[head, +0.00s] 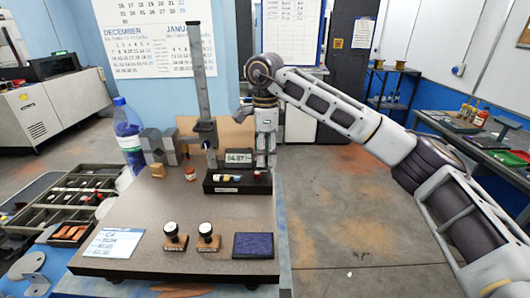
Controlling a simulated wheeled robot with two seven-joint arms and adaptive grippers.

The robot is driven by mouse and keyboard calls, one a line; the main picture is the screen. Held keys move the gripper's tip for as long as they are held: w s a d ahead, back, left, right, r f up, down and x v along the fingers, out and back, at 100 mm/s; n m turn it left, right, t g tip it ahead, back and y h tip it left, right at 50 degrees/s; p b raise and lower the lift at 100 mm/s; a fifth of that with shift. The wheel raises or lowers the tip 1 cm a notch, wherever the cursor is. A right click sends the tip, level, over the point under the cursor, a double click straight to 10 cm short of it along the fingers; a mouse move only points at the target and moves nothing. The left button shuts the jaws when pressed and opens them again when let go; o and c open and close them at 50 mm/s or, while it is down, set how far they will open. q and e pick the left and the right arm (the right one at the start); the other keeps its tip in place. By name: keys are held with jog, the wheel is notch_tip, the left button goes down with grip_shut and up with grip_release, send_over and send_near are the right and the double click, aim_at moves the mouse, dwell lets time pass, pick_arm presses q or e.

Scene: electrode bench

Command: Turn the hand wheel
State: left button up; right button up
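A tall grey column stand (200,75) rises from the back of the speckled bench plate (160,222), with a carriage (205,134) partway up. I cannot clearly make out a hand wheel; it may be too small or hidden. My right arm reaches in from the right. Its gripper (265,158) points down, right of the column, beside the small digital display (238,156) and above the right end of the black base block (222,187). Its fingers are too small to show whether they are open, or whether they touch anything. My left gripper is out of view.
Two round-handled stamps (175,237) and a dark blue pad (256,246) lie at the plate's front, with a printed card (110,243) at left. A blue-capped bottle (128,135) and parts tray (70,197) stand further left. Floor right of the bench is clear.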

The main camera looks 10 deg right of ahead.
jog(key=c, duration=0.9)
jog(key=shift+m, duration=0.5)
jog(key=m, duration=0.4)
jog(key=shift+m, duration=0.3)
jog(key=m, duration=0.5)
jog(key=o, duration=1)
notch_tip(320, 180, up, 12)
jog(key=shift+a, duration=0.15)
dwell(0.6)
